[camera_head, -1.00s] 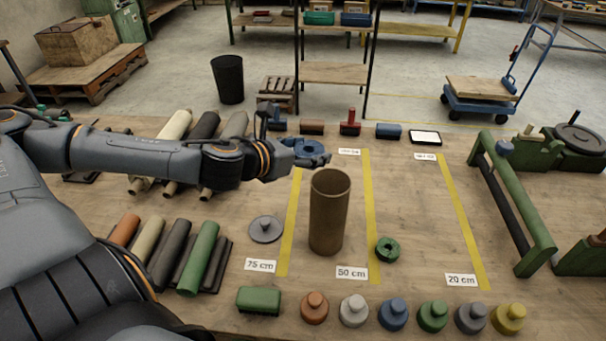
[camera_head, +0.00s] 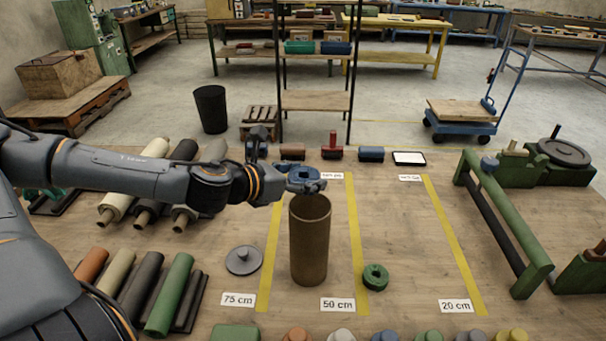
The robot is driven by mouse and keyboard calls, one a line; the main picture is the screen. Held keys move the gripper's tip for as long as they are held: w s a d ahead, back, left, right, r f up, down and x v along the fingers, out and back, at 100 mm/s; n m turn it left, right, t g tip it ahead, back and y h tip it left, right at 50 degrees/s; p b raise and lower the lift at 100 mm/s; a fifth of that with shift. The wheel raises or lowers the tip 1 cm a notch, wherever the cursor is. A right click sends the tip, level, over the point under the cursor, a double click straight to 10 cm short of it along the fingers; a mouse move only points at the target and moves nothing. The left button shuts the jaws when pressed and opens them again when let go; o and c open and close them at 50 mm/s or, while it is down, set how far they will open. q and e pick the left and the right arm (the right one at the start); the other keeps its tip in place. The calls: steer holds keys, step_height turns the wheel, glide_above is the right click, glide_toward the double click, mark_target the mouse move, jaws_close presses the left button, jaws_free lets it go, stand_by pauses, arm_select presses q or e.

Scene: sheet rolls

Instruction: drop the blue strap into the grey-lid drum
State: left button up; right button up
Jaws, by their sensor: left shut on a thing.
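The blue strap (camera_head: 305,174) is a small coiled ring. My left gripper (camera_head: 312,186) is shut on it and holds it up near the rim of the brown drum, at the back left of the opening as seen here. The drum (camera_head: 309,245) stands upright and open between two yellow lines. The grey lid (camera_head: 244,260) with its knob lies flat on the table to the left of the drum. My right gripper is not in view.
A green strap coil (camera_head: 375,277) lies to the right of the drum. Several rolls (camera_head: 168,285) lie at the left, front and back. A row of knobbed lids runs along the near edge. A green frame (camera_head: 505,225) stands at the right.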

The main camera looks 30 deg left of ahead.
mark_target(303, 175)
arm_select(q)
steer(key=shift+f, duration=0.15)
steer(key=o, duration=1.3)
steer(key=shift+c, duration=0.2)
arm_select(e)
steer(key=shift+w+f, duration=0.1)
arm_select(q)
step_height(303, 175, up, 10)
steer(key=shift+r, duration=0.1)
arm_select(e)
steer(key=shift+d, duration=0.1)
